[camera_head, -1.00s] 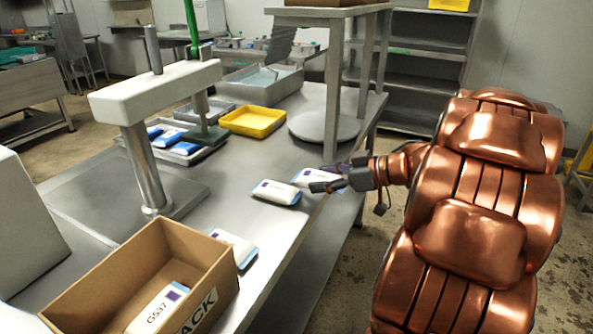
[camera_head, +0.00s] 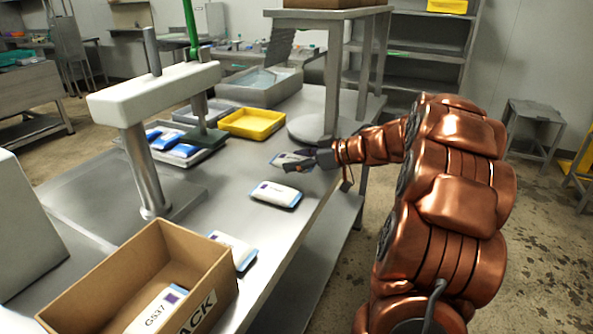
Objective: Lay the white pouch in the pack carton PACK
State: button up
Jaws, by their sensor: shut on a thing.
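My gripper (camera_head: 306,160) is shut on a white pouch (camera_head: 288,159), largely covered by the dark fingers, over the far right part of the steel table. The carton marked PACK (camera_head: 220,275) is an open brown box at the near left. A white pouch with the mark GS37 (camera_head: 158,308) lies inside it. Another white pouch with a blue end (camera_head: 276,194) lies on the table nearer than my gripper. A further white pouch (camera_head: 240,252) lies on the table against or close to the carton's far right side.
A grey post stand (camera_head: 150,170) rises left of the pouches. Behind it are a tray of blue pouches (camera_head: 182,150) and a yellow tray (camera_head: 252,123). A round grey plate (camera_head: 306,130) and a tall steel frame (camera_head: 333,85) stand beyond my gripper.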

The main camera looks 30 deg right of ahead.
aim_at(297, 178)
jog(key=shift+w+f, duration=0.25)
jog(key=shift+f, duration=0.75)
jog(key=shift+f+p, duration=0.3)
jog(key=shift+f, duration=0.3)
jog(key=shift+f, duration=0.15)
jog(key=o, duration=1.2)
jog(key=shift+f+b, duration=0.15)
jog(key=shift+b, duration=0.45)
jog(key=shift+s, duration=0.1)
